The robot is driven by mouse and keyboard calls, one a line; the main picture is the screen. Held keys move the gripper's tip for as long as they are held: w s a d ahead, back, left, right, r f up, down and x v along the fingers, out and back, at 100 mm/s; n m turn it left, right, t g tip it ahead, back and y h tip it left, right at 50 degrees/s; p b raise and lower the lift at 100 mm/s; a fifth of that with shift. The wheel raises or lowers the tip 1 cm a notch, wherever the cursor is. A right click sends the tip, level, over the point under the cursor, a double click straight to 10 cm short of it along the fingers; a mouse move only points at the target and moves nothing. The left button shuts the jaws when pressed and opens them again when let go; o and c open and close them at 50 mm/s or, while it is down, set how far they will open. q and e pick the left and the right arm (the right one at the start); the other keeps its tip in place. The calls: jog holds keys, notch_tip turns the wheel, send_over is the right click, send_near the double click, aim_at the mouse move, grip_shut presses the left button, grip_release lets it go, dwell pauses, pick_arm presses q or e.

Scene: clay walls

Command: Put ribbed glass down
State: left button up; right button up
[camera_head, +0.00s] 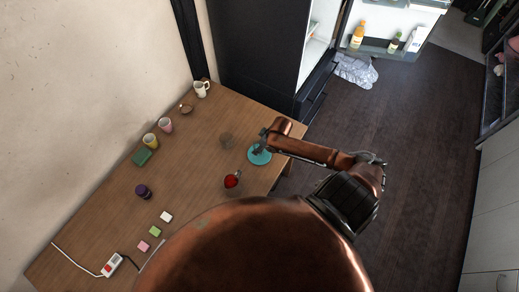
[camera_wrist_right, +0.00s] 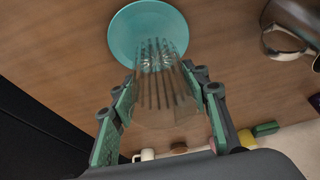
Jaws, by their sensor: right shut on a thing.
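The ribbed glass (camera_wrist_right: 160,95) is clear, with vertical ribs, and sits between the fingers of my right gripper (camera_wrist_right: 158,85), which is shut on it. In the wrist view the glass overlaps the near edge of a round teal plate (camera_wrist_right: 125,38); I cannot tell whether it touches the plate or the table. In the head view my right gripper (camera_head: 263,146) is over the teal plate (camera_head: 260,158) near the table's right edge, and the held glass is hard to make out there. My left gripper is not in view.
A red object (camera_head: 232,180) lies nearer. Along the wall stand a white mug (camera_head: 201,88), pink cup (camera_head: 165,125) and yellow cup (camera_head: 151,141). The table between is mostly clear.

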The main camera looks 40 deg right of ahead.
jog(key=shift+w+d+f, duration=0.3)
jog(key=shift+w+f, duration=0.05)
jog(key=shift+f, duration=1.75)
jog(key=o, duration=1.3)
jog(key=shift+f, duration=0.1)
jog(key=v, duration=1.2)
jog(key=shift+s, duration=0.1)
